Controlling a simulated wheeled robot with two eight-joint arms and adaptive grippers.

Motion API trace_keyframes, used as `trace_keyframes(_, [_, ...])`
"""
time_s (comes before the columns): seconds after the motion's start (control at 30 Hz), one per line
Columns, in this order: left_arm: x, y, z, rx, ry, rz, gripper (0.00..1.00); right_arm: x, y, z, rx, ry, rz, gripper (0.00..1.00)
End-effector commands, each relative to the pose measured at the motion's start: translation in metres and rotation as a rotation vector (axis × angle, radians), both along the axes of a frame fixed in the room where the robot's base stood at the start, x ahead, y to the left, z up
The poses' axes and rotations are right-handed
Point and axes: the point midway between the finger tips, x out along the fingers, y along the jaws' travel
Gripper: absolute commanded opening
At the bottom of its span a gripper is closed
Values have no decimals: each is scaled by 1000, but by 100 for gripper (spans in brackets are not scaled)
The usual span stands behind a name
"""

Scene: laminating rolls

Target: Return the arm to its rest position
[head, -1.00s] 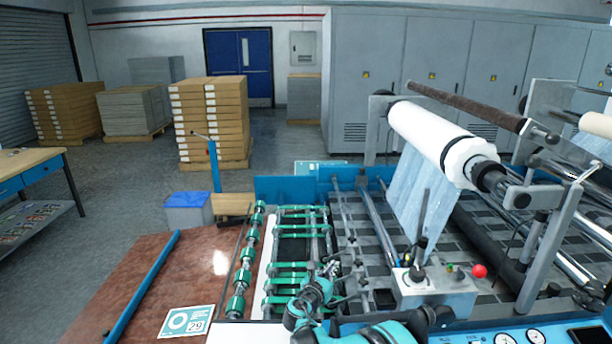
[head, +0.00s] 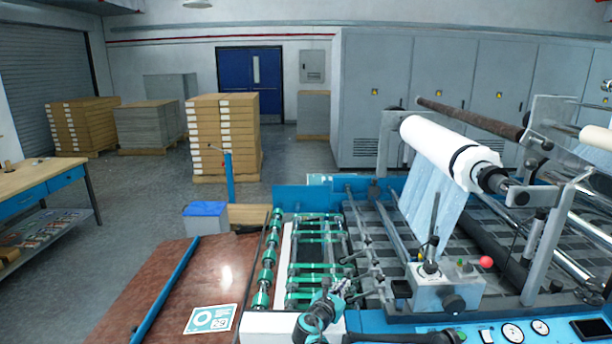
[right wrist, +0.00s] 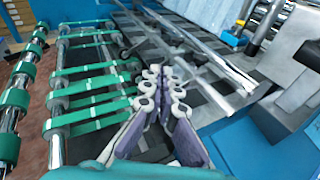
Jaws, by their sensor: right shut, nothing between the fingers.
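My right gripper (head: 342,287) shows at the bottom centre of the head view, over the near side of the laminating machine. Its fingers are together and hold nothing. In the right wrist view the closed fingers (right wrist: 167,92) point away from the camera, above the machine bed beside the green rollers (right wrist: 95,85). I cannot tell how high the fingers are above the machine. My left gripper is not in view.
The white film roll (head: 450,150) sits on the machine at the right. A control box with a red knob (head: 486,262) stands right of my right arm. A brown table (head: 165,290) lies at the left. A workbench (head: 40,178) and stacked boxes (head: 224,135) stand farther back.

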Motion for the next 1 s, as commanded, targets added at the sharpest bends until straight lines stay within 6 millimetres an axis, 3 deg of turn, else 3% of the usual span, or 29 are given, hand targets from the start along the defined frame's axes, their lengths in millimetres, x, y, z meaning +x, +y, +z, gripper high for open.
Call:
trace_keyframes(0.27, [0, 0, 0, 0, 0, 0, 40, -23, -22, 20, 208, -26, -66, 0])
trace_keyframes(0.53, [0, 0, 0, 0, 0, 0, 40, -79, -58, 47, 599, -87, -219, 0])
trace_keyframes(0.67, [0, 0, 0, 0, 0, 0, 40, -131, -79, 59, 902, -142, -363, 0])
trace_keyframes(0.8, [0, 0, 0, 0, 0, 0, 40, -199, -93, 63, 1249, -214, -557, 0])
trace_keyframes(1.0, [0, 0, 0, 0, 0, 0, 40, -297, -94, 52, 1714, -332, -880, 0])
